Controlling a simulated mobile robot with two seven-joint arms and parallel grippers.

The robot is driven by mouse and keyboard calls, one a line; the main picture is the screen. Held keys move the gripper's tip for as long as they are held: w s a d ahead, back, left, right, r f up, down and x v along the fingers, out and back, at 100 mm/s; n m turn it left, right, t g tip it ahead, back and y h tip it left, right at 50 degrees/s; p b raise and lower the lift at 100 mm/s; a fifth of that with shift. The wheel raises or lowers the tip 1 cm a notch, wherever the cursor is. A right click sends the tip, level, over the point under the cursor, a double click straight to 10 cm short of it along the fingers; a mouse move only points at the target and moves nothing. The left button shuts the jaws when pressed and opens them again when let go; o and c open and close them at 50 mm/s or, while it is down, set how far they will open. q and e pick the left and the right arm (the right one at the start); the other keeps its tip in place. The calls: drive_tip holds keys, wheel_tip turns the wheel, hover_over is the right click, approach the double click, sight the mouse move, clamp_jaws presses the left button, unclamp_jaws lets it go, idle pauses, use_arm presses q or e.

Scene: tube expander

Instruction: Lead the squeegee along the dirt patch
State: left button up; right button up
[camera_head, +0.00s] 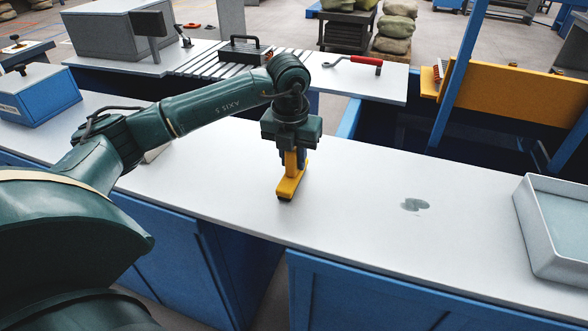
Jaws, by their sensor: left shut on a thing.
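My left gripper (290,150) is shut on the upright handle of a yellow squeegee (291,184). The squeegee has a yellow head with a dark lower edge, close to the white worktop (350,210); I cannot tell if it touches the top. The dirt patch (415,204) is a small grey-green smear on the worktop, to the right of the squeegee and apart from it. My right gripper is not in view.
A grey tray (540,258) stands on the worktop at the right, beyond the dirt patch. A blue box (38,95) stands at the far left. Behind are a red-handled tool (365,61) and a black case (245,50) on another surface. The worktop between squeegee and patch is clear.

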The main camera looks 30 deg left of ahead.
use_arm(q)
clamp_jaws()
drive_tip(key=shift+r, duration=0.15)
drive_tip(key=shift+r, duration=0.25)
drive_tip(key=shift+r+p, duration=2.5)
drive_tip(key=shift+r, duration=0.7)
